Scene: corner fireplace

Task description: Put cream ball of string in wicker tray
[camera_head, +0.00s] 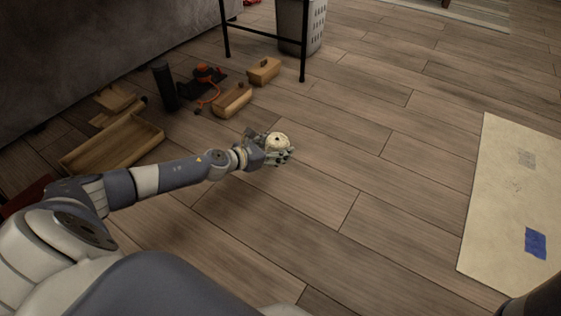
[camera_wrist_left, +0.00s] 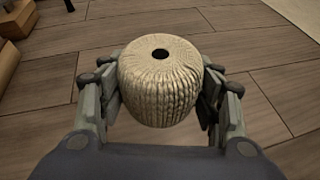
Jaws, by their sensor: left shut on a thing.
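The cream ball of string (camera_head: 278,142) is a ribbed, rounded roll with a dark hole in its top. My left gripper (camera_head: 274,153) is shut on it in the middle of the head view. In the left wrist view the ball (camera_wrist_left: 160,95) sits upright between both fingers, hole facing up. A shallow tan rectangular tray (camera_head: 128,157), which seems to be the wicker tray, lies on the floor to the left of the ball, beyond my left forearm. Its inside looks empty. The ball is apart from it. My right gripper is not in view.
Wooden boxes (camera_head: 232,101), a dark upright cylinder (camera_head: 165,87) and an orange-corded item (camera_head: 208,74) lie behind the tray. A black-legged stand (camera_head: 303,50) and a pale basket (camera_head: 314,28) are at the top. A cream mat (camera_head: 505,215) lies right. The middle floor is clear.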

